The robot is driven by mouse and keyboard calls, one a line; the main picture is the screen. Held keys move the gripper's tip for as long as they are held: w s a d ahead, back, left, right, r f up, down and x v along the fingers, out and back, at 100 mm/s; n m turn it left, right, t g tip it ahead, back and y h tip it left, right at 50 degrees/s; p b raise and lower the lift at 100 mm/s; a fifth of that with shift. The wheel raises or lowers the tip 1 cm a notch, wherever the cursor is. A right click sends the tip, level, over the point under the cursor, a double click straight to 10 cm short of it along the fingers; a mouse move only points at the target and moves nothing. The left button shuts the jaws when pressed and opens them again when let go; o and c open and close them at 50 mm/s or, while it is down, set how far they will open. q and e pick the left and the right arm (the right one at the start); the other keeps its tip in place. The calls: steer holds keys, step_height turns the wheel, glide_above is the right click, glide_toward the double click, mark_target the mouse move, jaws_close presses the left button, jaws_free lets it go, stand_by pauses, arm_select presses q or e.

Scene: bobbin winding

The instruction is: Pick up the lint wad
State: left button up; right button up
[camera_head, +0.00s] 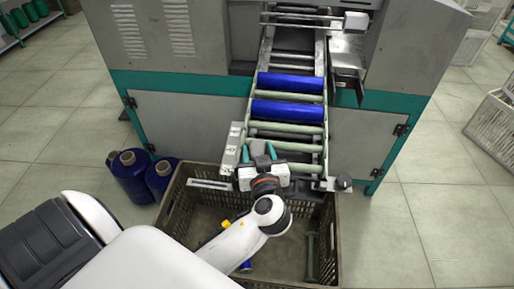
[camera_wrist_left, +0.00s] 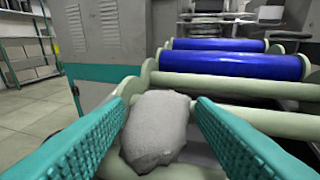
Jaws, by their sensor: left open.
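The lint wad (camera_wrist_left: 155,130) is a grey, rough lump in the left wrist view. It rests on the pale green rollers at the near end of the machine's roller track. My left gripper (camera_head: 258,152) is over that end of the track in the head view. Its two teal fingers are open, one on each side of the wad in the left wrist view (camera_wrist_left: 160,108). A gap shows on the right side; whether the left finger touches the wad, I cannot tell. My right gripper is not in view.
Two blue bobbins (camera_head: 288,111) lie across the track beyond the wad. A dark crate (camera_head: 328,215) stands below my left arm with a green bobbin inside. Blue yarn cones (camera_head: 130,175) stand left of the crate.

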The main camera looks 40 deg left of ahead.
arm_select(q)
steer(key=c, duration=0.6)
steer(key=shift+c, duration=0.2)
